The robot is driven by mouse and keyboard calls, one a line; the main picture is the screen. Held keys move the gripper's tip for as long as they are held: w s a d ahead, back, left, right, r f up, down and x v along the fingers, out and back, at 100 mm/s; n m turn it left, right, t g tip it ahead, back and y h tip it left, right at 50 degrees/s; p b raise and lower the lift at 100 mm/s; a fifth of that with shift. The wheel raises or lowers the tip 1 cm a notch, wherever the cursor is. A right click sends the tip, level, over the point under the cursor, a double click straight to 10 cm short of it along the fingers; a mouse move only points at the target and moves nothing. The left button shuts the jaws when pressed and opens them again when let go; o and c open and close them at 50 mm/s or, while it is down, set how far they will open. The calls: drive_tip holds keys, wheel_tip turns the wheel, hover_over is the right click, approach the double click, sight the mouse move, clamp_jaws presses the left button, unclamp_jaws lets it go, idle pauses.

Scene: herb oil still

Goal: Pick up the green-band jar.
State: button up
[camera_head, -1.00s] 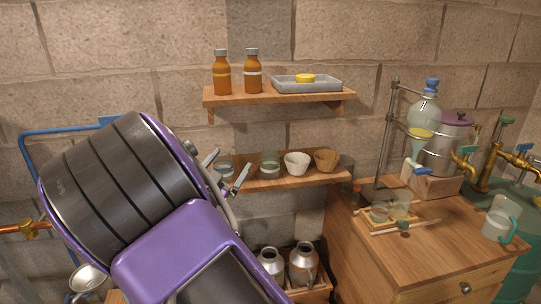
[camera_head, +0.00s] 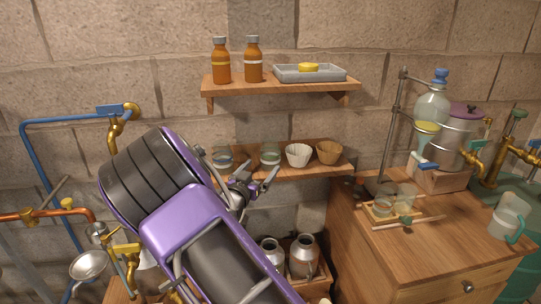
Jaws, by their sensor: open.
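Two small glass jars stand on the lower wall shelf (camera_head: 312,172). The right one looks like the green-band jar (camera_head: 270,155); its band is small and hard to read. The left jar (camera_head: 222,157) has a bluish band. My gripper (camera_head: 258,170) is open and empty, its two fingers pointing up and right toward the shelf. It shows just below and in front of the green-band jar and overlaps the shelf edge in the picture. I cannot tell how far it is from the jar in depth.
A white fluted cup (camera_head: 298,155) and a brown cup (camera_head: 329,152) stand right of the jars. The upper shelf (camera_head: 285,87) hangs above with two amber bottles (camera_head: 221,62) (camera_head: 254,60) and a grey tray (camera_head: 310,77). Metal cans (camera_head: 304,255) stand below.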

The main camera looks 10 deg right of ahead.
sight(266, 159)
drive_tip(key=shift+r+x, duration=0.2)
drive_tip(key=shift+x, duration=2.95)
drive_tip(key=shift+a, duration=0.1)
drive_tip(key=shift+c, duration=0.2)
drive_tip(key=c, duration=1.3)
